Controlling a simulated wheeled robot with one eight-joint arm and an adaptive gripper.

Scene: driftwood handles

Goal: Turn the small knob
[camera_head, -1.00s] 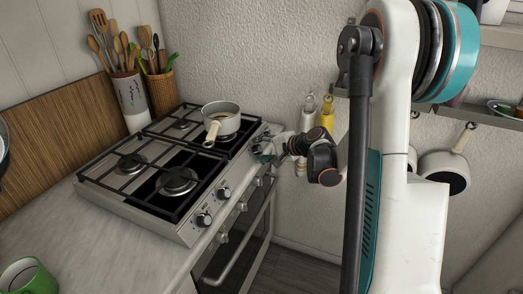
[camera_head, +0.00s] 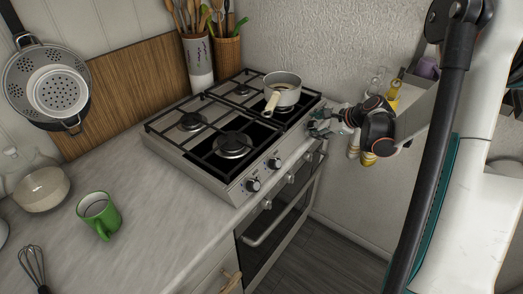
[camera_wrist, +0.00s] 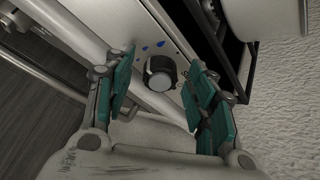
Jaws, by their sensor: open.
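A small round stove knob (camera_wrist: 160,72) with a pale face and dark rim sits on the metal front panel in the wrist view, beside blue marks. My gripper (camera_wrist: 160,84) is open, with its teal-padded fingers on either side of the knob. I cannot tell whether either finger touches it. In the head view my gripper (camera_head: 319,126) is at the right end of the stove (camera_head: 214,173) front and hides this knob. Two other knobs (camera_head: 253,185) (camera_head: 274,163) show further left on the panel.
The oven handle (camera_head: 270,223) runs below the panel. A green mug (camera_head: 98,214) stands on the left counter. The textured wall (camera_head: 340,45) is close behind and right of the stove.

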